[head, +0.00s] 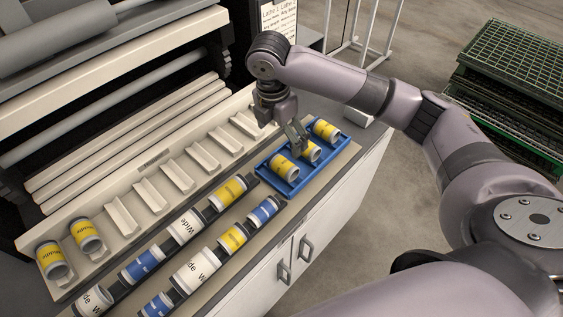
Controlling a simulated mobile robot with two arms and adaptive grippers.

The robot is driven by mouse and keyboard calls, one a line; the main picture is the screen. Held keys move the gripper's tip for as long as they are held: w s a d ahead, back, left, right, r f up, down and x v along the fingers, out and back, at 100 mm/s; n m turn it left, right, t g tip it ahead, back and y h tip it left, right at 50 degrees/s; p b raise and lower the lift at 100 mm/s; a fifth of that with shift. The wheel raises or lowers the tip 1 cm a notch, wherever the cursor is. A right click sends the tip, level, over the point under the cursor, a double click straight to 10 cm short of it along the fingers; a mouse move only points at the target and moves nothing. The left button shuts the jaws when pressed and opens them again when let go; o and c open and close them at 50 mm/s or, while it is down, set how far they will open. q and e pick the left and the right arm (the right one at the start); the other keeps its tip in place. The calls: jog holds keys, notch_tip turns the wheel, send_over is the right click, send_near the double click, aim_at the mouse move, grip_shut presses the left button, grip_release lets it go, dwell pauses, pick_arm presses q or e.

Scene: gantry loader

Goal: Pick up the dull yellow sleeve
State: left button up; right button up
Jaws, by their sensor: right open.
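Three sleeves with yellow bands and white ends lie in a blue tray (275,193) on the right part of the counter. They are a near-left sleeve (284,169), a middle sleeve (313,152) and a far-right sleeve (325,130). I cannot tell which yellow is the dull one. My right gripper (301,147) reaches down over the tray, open, with its fingers at the middle sleeve and hiding part of it. I cannot tell whether they touch it. My left gripper is out of view.
A row of holders (177,176) runs along the loader, with yellow sleeves (51,259) in its left end. Racks in front hold white, blue (142,264) and yellow (229,191) sleeves. A sign board (279,18) stands behind my right arm. Green grating (515,60) stands at right.

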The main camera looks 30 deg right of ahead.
send_over(283, 162)
jog(key=f, duration=0.2)
jog(key=f+p, duration=0.1)
jog(key=f, duration=0.2)
jog(key=shift+s+a+f, duration=0.2)
notch_tip(283, 162, down, 3)
jog(key=shift+w+d+r+p, duration=0.1)
jog(key=shift+w+p, duration=0.05)
jog(key=shift+p, duration=0.15)
notch_tip(283, 162, down, 4)
jog(key=shift+d+r+p, duration=0.1)
jog(key=shift+r+p, duration=0.05)
jog(key=shift+p, duration=0.45)
jog(key=shift+f, duration=0.4)
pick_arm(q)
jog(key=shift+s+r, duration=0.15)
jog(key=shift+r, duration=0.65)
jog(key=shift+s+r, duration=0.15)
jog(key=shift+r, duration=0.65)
pick_arm(e)
jog(key=shift+w, duration=0.1)
jog(key=c, duration=1.6)
jog(key=shift+r, duration=0.1)
